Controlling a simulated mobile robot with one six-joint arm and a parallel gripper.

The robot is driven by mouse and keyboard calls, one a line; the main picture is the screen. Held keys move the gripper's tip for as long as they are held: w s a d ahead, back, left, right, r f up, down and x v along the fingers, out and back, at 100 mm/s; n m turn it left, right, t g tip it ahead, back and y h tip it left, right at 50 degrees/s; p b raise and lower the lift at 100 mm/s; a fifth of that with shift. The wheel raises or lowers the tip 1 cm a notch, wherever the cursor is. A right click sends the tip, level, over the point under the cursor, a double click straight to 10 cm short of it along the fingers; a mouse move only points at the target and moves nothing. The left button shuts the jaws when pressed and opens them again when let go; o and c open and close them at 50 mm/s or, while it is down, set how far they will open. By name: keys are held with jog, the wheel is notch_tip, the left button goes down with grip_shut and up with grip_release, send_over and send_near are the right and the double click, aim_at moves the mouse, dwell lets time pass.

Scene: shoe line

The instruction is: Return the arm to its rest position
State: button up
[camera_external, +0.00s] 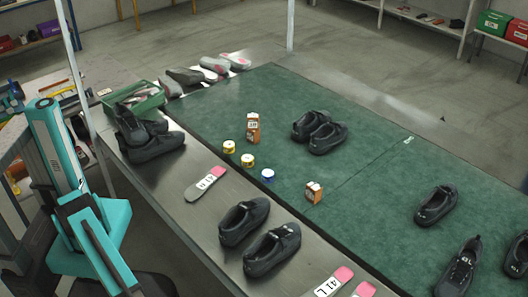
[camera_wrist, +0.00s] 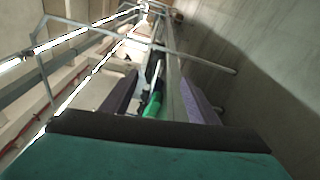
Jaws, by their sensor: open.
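My teal arm (camera_external: 58,150) stands at the left edge of the outside view, folded beside the metal table and clear of the shoes. I cannot make out its fingertips there. In the wrist view my gripper (camera_wrist: 160,92) shows two dark fingers spread apart, with nothing held between them. Beyond the fingers are a metal frame, the grey floor and a small green thing (camera_wrist: 153,105) that I cannot identify.
A green mat (camera_external: 330,190) covers much of the table (camera_external: 172,205). A green crate (camera_external: 150,104) stands near my arm. A metal post (camera_external: 85,85) rises close by.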

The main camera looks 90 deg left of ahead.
jog(key=s+d+f+m+g, duration=0.1)
jog(key=s+d+f+m, duration=0.2)
jog(key=s+f, duration=0.25)
jog(key=w+a+f+m+g+y, duration=0.1)
jog(key=a+f+m+g, duration=0.2)
jog(key=a+f, duration=0.5)
jog(key=w+a+f+m+g+y, duration=0.1)
jog(key=a+f+m+g, duration=0.1)
jog(key=a+f, duration=0.65)
jog(key=s+a+f+m+g+y+p, duration=0.1)
jog(key=s+a+f+g+y, duration=0.15)
jog(key=a+f, duration=0.5)
jog(key=s+a+f+m+g+y+p, duration=0.1)
jog(key=s+a+f+g, duration=0.15)
jog(key=a+f, duration=0.45)
jog(key=s+a+f+m+g+y, duration=0.1)
jog(key=s+a+f+g, duration=0.2)
jog(key=s+a, duration=0.6)
jog(key=s+a+f+m+g+y, duration=0.1)
jog(key=s+a+f+g+y, duration=0.1)
jog(key=s+a, duration=0.7)
jog(key=s+a+f+g+y, duration=0.1)
jog(key=s+a+f+g, duration=0.3)
jog(key=s+a, duration=0.5)
notch_tip(320, 180, down, 2)
jog(key=shift+s+a+f+m+p, duration=0.25)
jog(key=shift+s+a+m+p, duration=0.1)
jog(key=shift+a+m, duration=0.1)
jog(key=shift+y, duration=0.25)
